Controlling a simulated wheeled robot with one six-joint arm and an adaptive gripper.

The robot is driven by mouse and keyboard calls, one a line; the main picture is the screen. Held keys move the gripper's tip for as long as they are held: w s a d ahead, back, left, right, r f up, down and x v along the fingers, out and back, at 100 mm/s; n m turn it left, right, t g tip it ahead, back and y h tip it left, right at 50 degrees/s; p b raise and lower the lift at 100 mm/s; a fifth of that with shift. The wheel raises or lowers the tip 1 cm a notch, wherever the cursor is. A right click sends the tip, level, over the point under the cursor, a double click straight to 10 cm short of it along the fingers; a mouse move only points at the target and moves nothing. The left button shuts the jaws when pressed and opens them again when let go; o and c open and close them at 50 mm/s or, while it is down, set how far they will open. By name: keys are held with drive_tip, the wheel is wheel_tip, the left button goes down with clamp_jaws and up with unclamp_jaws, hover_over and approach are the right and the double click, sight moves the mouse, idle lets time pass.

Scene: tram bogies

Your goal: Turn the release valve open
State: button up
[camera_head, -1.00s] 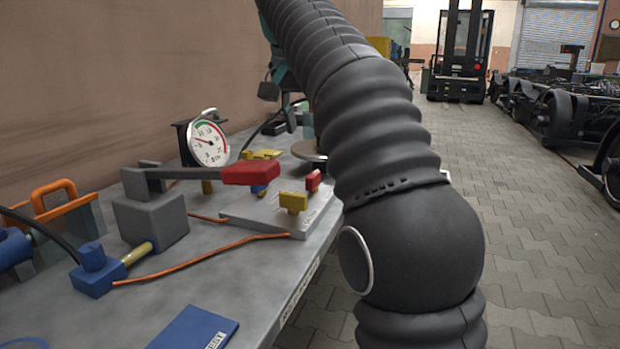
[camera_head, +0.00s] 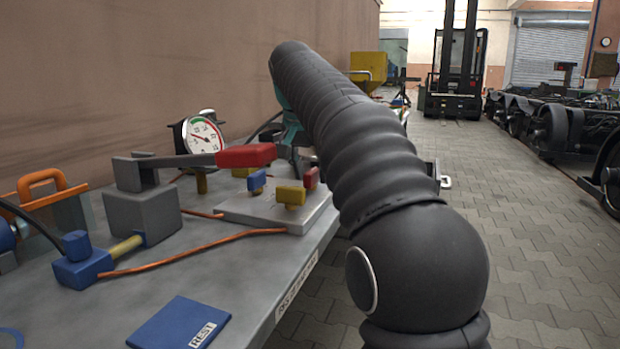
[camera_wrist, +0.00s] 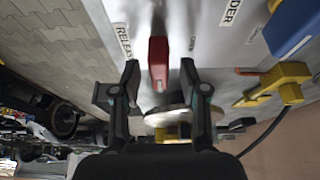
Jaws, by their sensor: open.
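The release valve shows in the wrist view as a red handle (camera_wrist: 158,62) on a pale plate, with a "RELEASE" label on its left and a smaller "OPEN" mark on its right. My gripper (camera_wrist: 159,76) is open, with one finger on each side of the red handle. A gap shows between the handle and each finger; I cannot tell the height difference. In the head view a red knob (camera_head: 312,177) stands at the right end of the valve plate (camera_head: 265,213). My arm hides my fingers in that view.
Other valve handles are near: a blue one (camera_wrist: 294,24) and a yellow one (camera_wrist: 272,82). A pump with a red-ended lever (camera_head: 246,156) and a pressure gauge (camera_head: 203,137) stand on the bench. A blue "REST" pad (camera_head: 180,325) lies in front. The aisle floor is free.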

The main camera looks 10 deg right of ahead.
drive_tip(key=shift+w+f, duration=0.1)
drive_tip(key=shift+f, duration=0.15)
clamp_jaws()
